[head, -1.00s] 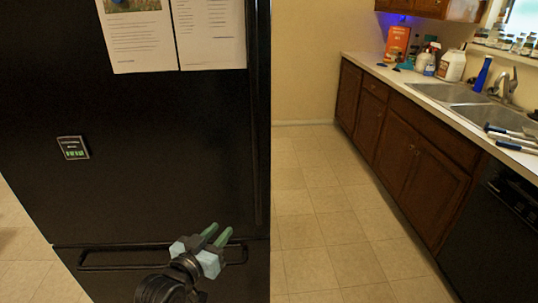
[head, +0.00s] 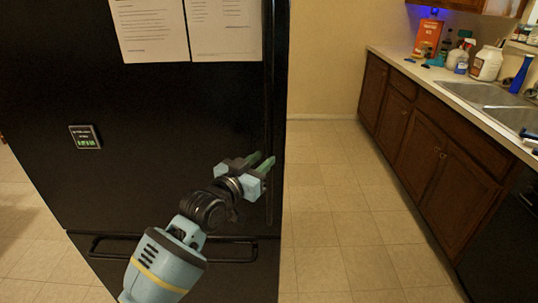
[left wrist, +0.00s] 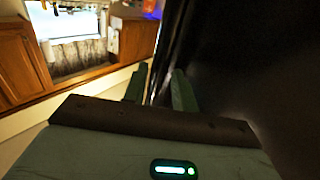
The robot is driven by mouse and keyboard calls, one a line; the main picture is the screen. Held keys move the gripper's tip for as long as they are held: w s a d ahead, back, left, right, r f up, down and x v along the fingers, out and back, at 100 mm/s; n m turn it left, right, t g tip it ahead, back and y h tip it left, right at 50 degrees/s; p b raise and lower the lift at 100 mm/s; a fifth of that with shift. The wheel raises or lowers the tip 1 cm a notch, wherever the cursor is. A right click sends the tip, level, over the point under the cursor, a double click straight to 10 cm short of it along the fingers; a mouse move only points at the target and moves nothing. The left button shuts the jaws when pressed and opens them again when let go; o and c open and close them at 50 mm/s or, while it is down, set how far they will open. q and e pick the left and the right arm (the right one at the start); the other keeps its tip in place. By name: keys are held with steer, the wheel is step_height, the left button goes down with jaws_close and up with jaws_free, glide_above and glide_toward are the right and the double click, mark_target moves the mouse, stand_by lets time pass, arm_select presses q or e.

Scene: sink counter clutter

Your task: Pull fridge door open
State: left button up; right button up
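The black fridge (head: 160,190) fills the left of the head view, its door closed. A dark vertical handle (head: 269,90) runs along the door's right edge. My left gripper (head: 262,162) is open, in front of that right edge, at the handle's lower part. In the left wrist view its two green fingers (left wrist: 159,90) are apart, with the dark handle or door edge (left wrist: 168,45) showing between and beyond them. I cannot tell whether they touch it. My right gripper is not in view.
A lower horizontal handle (head: 225,250) crosses the fridge below my arm. Papers (head: 185,28) and a small magnet (head: 84,137) are on the door. The tiled floor (head: 335,225) right of the fridge is clear. Brown cabinets (head: 420,140) with a cluttered sink counter stand at right.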

mark_target(266, 157)
arm_select(q)
steer(key=shift+x, duration=1.9)
jaws_close()
